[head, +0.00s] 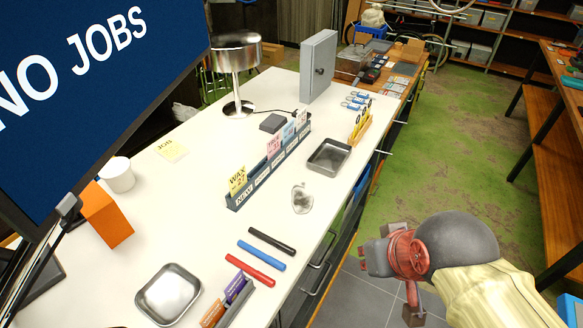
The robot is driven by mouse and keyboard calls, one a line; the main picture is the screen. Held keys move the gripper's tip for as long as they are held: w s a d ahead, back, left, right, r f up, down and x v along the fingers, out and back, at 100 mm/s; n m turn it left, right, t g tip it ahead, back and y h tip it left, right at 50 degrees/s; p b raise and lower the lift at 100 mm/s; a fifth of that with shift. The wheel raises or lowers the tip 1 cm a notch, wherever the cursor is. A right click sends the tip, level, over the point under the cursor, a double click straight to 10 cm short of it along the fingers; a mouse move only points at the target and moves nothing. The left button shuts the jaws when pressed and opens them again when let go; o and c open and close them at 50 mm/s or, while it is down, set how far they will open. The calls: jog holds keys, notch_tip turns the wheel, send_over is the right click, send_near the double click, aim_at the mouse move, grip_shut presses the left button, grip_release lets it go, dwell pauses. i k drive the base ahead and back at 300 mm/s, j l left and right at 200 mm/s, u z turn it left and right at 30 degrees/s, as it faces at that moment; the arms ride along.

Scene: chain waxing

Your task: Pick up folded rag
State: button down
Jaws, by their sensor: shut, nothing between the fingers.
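A small grey-white crumpled thing (302,198) lies on the white counter, between the blue card rack and the counter's front edge. It looks like cloth and may be the folded rag, but it is too small to be sure. My gripper (366,258) is at the end of my arm at the lower right, past the counter's front edge and over the floor. It is shut and empty, to the right of and apart from the crumpled thing. Its fingertips are small and hard to make out.
The white counter (205,218) holds metal trays (328,157) (168,295), several markers (262,250), a blue card rack (268,170), an orange box (106,214) and a metal lamp (235,50). A large screen covers the upper left. Open floor (440,150) lies right of the counter.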

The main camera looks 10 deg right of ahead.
aim_at(272, 123)
jog(key=u, duration=0.35)
jog(key=i+l+u, duration=0.15)
jog(key=l+u, duration=0.15)
jog(key=i+l+u, duration=0.15)
jog(key=l+u, duration=0.15)
jog(key=i+l+u, duration=0.1)
jog(key=l+u, duration=0.2)
jog(key=i+l, duration=0.1)
jog(key=l, duration=0.4)
jog(key=i+l, duration=0.1)
jog(key=l, duration=0.35)
jog(key=i+l+u, duration=0.1)
jog(key=l, duration=0.4)
